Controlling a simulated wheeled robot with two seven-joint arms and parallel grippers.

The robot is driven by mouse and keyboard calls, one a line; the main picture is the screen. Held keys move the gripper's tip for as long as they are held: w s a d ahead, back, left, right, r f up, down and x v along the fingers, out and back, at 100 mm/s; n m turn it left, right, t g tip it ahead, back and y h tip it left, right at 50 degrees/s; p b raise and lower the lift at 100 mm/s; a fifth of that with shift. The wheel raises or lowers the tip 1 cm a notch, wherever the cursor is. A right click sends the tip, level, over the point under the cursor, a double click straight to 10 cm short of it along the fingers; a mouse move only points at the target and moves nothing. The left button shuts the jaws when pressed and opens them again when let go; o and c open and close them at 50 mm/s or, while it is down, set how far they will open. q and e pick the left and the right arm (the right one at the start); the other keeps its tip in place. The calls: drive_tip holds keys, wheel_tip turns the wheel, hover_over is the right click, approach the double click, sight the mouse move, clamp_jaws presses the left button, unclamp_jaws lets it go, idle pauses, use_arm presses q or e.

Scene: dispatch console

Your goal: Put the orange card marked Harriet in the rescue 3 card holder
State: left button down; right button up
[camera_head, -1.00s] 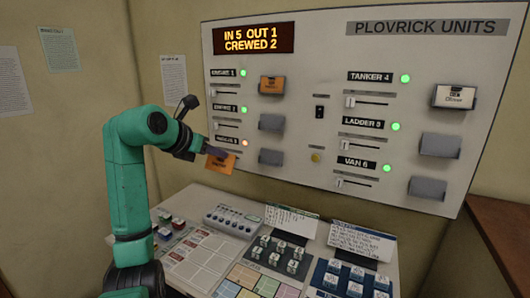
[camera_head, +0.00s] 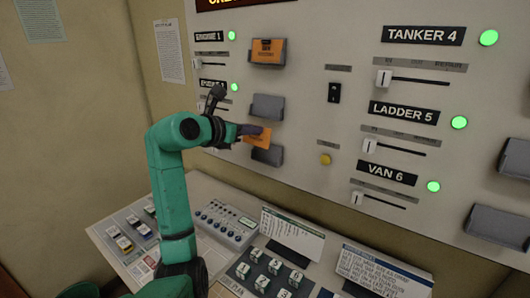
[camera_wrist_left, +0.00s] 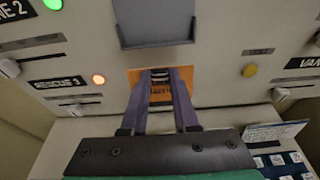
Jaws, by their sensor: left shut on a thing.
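My left gripper (camera_head: 246,131) is shut on an orange card (camera_head: 258,139), held in front of the board. In the left wrist view the card (camera_wrist_left: 134,77) lies between and behind the two purple fingers (camera_wrist_left: 160,80); they cover part of its dark lettering, so I cannot read the name. The grey rescue 3 card holder (camera_head: 268,156) is the lowest in the left column. The card overlaps its top edge in the head view; I cannot tell whether they touch. The rescue 3 label (camera_wrist_left: 60,82) shows in the wrist view beside an orange light (camera_wrist_left: 98,79). My right gripper is not in view.
An empty grey holder (camera_head: 268,107) sits just above, and the top holder (camera_head: 268,52) has an orange card. Sliders and a yellow button (camera_head: 325,159) are on the board. Below, the desk carries a keypad box (camera_head: 226,221), card stands and several blocks.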

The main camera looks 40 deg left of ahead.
sight(255, 143)
use_arm(q)
drive_tip(key=f+b, duration=0.2)
drive_tip(key=f, duration=0.1)
drive_tip(key=f+b, duration=0.1)
drive_tip(key=shift+w+f, duration=0.3)
drive_tip(key=shift+w, duration=0.1)
drive_tip(key=shift+t, duration=0.4)
drive_tip(key=shift+w+a+f+b, duration=0.15)
drive_tip(key=shift+w+f+b, duration=0.25)
drive_tip(key=shift+w+f, duration=0.5)
drive_tip(key=shift+w+a+f+b, duration=0.15)
drive_tip(key=shift+w+f+b, duration=0.25)
drive_tip(key=shift+w+f, duration=0.45)
drive_tip(key=c, duration=0.6)
unclamp_jaws()
drive_tip(key=shift+w+r, duration=0.15)
drive_tip(key=shift+r, duration=0.1)
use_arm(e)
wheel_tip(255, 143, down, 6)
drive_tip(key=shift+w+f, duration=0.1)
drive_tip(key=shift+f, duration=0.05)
